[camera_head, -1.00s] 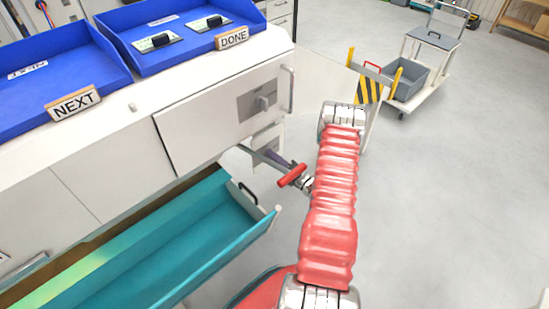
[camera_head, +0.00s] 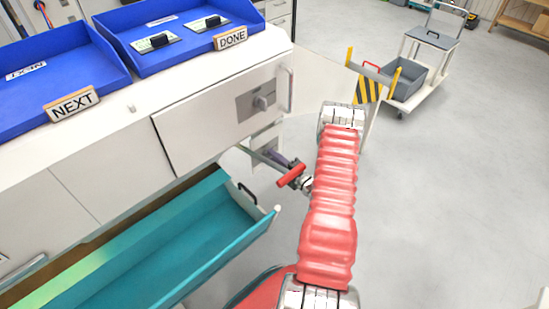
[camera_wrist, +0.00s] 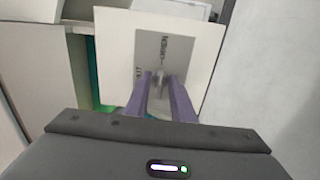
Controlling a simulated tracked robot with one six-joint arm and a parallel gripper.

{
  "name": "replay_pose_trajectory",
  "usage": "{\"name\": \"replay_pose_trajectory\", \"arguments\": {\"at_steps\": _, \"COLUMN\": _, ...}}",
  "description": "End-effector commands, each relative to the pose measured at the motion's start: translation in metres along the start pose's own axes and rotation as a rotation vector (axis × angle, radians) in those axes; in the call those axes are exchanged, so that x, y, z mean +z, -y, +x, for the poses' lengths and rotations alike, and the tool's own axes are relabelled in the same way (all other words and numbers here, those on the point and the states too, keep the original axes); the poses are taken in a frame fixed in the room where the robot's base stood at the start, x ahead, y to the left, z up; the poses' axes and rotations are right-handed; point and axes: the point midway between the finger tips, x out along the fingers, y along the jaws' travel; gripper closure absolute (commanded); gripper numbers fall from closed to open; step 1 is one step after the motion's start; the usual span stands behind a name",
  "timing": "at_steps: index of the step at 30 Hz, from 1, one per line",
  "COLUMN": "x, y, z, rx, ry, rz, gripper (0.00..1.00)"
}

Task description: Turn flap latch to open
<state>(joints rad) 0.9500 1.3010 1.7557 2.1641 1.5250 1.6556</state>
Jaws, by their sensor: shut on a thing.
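In the wrist view a pale square flap (camera_wrist: 112,50) carries a grey plate (camera_wrist: 150,45) marked OPEN along its right side, with partly hidden lettering at its left. A small grey latch (camera_wrist: 159,78) stands out from the plate. The purple fingers of my gripper (camera_wrist: 160,90) are shut on the latch from both sides and hide part of it. In the head view my gripper (camera_head: 272,155) is low beside the cabinet, partly hidden, and the latch it holds cannot be made out there.
A teal drawer (camera_head: 190,250) stands pulled out left of my arm. Blue trays (camera_head: 125,50) marked NEXT and DONE sit on top.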

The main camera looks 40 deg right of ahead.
Motion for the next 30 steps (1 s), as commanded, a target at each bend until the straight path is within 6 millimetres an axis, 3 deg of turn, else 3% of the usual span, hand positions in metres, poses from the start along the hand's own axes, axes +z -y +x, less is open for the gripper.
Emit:
{"name": "replay_pose_trajectory", "arguments": {"at_steps": 14, "x": -0.001, "y": 0.002, "z": -0.006, "rx": -0.004, "ry": -0.001, "rz": 0.002, "gripper": 0.72}}
{"name": "replay_pose_trajectory", "arguments": {"at_steps": 20, "x": -0.001, "y": 0.002, "z": -0.029, "rx": -0.004, "ry": 0.001, "rz": 0.003, "gripper": 0.72}}
{"name": "replay_pose_trajectory", "arguments": {"at_steps": 30, "x": -0.001, "y": 0.002, "z": -0.085, "rx": -0.004, "ry": 0.001, "rz": 0.004, "gripper": 0.72}}
